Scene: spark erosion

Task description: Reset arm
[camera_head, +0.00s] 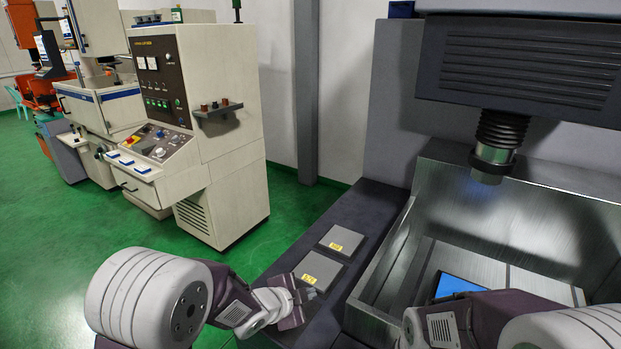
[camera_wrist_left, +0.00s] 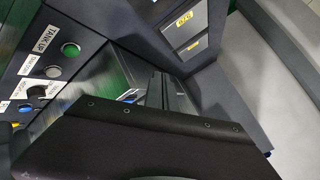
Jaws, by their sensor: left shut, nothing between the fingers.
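My left gripper (camera_head: 308,294) is at the lower middle of the head view, shut and empty. It is over or beside the dark ledge left of the machine's metal tank, just in front of the nearer grey plate (camera_head: 316,268) with a yellow label. I cannot tell whether it touches the ledge. The left wrist view shows a dark part with small screws across its bottom; the fingertips are not clear there. My right arm (camera_head: 450,322) comes in at the lower right of the head view, in front of the tank. Its gripper is not in view.
A second labelled plate (camera_head: 341,241) lies on the ledge (camera_head: 381,203). The metal tank (camera_head: 478,223) holds a blue flat piece (camera_head: 457,285) below a machine head (camera_head: 494,158). A button panel (camera_wrist_left: 45,60) shows in the wrist view. A control cabinet (camera_head: 222,125) stands left on green floor.

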